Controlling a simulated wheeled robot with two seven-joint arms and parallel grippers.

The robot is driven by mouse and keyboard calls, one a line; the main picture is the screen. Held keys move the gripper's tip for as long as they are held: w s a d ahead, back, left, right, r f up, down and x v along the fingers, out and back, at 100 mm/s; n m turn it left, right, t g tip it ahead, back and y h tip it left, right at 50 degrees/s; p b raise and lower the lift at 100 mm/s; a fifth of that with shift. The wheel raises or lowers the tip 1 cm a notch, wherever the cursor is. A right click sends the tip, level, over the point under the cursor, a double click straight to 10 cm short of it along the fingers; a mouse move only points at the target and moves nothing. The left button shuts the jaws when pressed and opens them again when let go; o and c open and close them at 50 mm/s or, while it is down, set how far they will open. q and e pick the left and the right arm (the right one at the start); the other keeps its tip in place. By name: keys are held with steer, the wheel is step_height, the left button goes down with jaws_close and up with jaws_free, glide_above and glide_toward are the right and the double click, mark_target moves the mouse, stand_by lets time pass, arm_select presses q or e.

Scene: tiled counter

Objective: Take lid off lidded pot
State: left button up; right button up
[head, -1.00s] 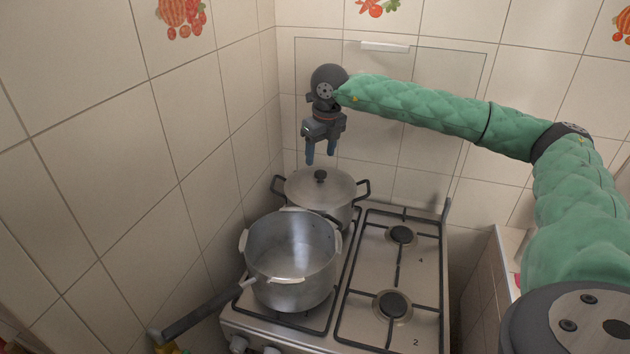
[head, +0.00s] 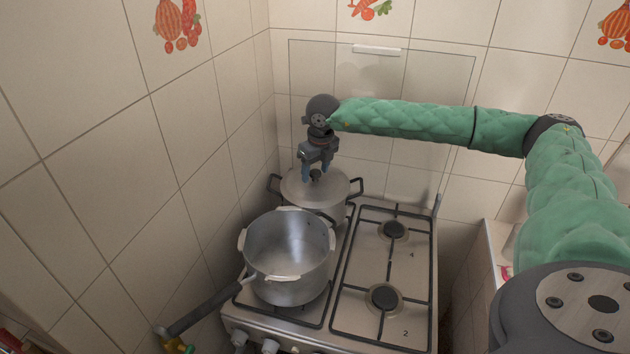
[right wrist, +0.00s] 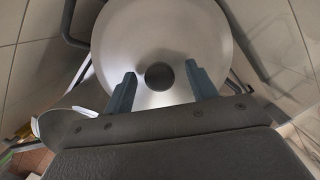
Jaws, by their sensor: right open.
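The lidded pot (head: 325,207) stands on the back left burner of the stove, with black side handles. Its metal lid (head: 335,188) is on it and has a round black knob (head: 316,175) in the middle. My right gripper (head: 314,177) is open, pointing down, with its blue fingertips at the knob. My left gripper is not in view.
An open, empty metal pot (head: 290,245) stands on the front left burner, close in front of the lidded pot. The right burners (head: 385,298) are bare. Tiled walls stand close at the left and back.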

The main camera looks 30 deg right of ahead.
mark_target(314, 171)
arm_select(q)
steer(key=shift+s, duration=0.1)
arm_select(e)
steer(key=shift+s, duration=0.1)
steer(key=shift+c, duration=0.5)
jaws_close()
